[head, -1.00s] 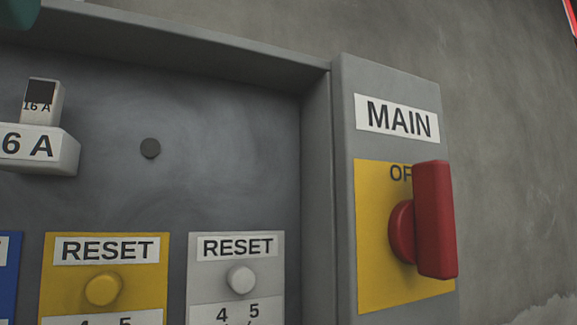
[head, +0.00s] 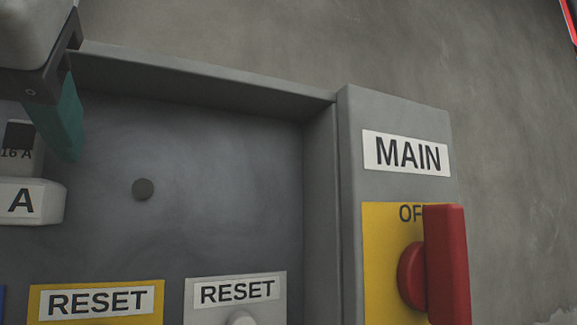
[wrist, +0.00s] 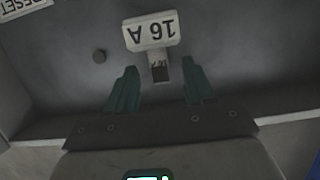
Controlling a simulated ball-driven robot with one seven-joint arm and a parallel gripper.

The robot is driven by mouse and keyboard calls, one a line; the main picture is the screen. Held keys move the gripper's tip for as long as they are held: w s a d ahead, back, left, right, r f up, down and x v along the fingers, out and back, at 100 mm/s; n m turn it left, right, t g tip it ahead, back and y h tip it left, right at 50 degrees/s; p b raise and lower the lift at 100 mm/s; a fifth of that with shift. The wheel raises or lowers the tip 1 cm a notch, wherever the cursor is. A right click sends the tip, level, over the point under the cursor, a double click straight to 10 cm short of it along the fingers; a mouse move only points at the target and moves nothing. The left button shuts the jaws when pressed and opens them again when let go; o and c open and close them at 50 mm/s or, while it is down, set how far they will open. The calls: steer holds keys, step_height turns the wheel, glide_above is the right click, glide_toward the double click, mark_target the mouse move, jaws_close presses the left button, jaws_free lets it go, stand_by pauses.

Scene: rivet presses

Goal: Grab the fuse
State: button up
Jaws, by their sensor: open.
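In the wrist view the fuse (wrist: 160,72) shows upside down, in front of the 16 A holder (wrist: 151,32). My gripper (wrist: 154,88) is open, with one teal finger on each side of the fuse and a gap to both. In the head view one teal finger (head: 67,120) hangs just right of the fuse; the other finger is not visible there.
The grey cabinet (head: 230,85) has a raised top edge and right wall around its recessed panel. A dark round knob (head: 142,189) is right of the holder. RESET plates (head: 97,302) are below. A red MAIN switch handle (head: 447,265) juts out at right.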

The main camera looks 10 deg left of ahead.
steer(key=shift+w+a+f, duration=0.2)
steer(key=shift+w+a, duration=0.1)
steer(key=shift+w, duration=0.15)
jaws_close()
